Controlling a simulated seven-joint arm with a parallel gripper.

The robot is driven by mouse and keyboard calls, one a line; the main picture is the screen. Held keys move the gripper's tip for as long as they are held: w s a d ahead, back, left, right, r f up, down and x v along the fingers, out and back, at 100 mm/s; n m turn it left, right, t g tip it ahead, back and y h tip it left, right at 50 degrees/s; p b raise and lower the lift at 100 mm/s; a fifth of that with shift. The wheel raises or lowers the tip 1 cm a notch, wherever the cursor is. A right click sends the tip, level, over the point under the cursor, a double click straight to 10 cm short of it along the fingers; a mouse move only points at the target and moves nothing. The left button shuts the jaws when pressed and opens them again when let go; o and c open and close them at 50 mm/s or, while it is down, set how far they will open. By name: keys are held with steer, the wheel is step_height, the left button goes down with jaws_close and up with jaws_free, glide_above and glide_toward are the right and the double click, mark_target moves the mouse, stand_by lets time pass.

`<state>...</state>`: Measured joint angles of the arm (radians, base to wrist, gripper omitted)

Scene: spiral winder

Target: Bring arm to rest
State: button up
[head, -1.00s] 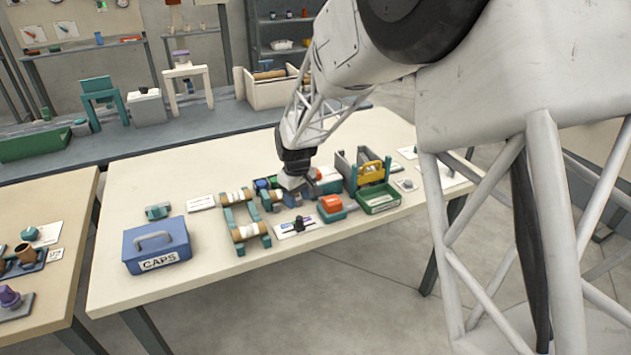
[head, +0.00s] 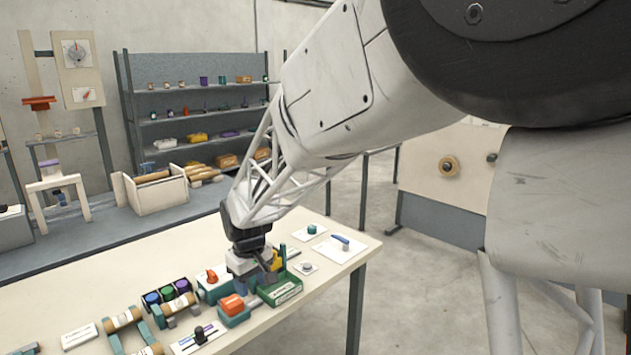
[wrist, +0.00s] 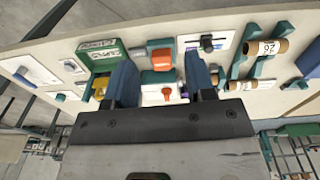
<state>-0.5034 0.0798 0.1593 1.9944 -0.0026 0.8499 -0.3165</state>
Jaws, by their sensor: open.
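My gripper (wrist: 160,82) is open and empty in the wrist view, its two dark blue fingers well apart. In the head view my gripper (head: 262,272) hangs over the table (head: 345,240), beside the green tray (head: 287,289), and partly hides what is behind it. Between the fingers in the wrist view I see an orange-topped block (wrist: 161,60) and an orange knob (wrist: 166,92) below the gripper. I cannot tell the exact height of the fingertips above them.
Winder stands with spools (head: 124,319), coloured buttons (head: 168,292) and a slider card (head: 199,337) lie left of my gripper. Small cards with knobs (head: 311,230) lie to its right. The table's far left stretch is bare. A shelf (head: 200,120) stands behind.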

steer(key=s+d+r+m, duration=0.2)
steer(key=s+d+r, duration=0.15)
steer(key=d, duration=0.35)
steer(key=s+d+r+m+t, duration=0.1)
steer(key=s+d+r, duration=0.1)
steer(key=s+d, duration=0.4)
steer(key=s+d+r+m, duration=0.2)
steer(key=s+d+r, duration=0.15)
steer(key=d, duration=0.55)
steer(key=s+d+m, duration=0.2)
steer(key=s+d, duration=0.3)
steer(key=s, duration=0.4)
steer(key=s+d+m+t, duration=0.1)
steer(key=s+d+m, duration=0.1)
steer(key=s+d, duration=0.4)
steer(key=s, duration=0.2)
steer(key=shift+s+d+f+m, duration=0.25)
steer(key=shift+s+f+m, duration=0.05)
steer(key=shift+s, duration=0.05)
steer(key=shift+c, duration=0.2)
stand_by(0.9)
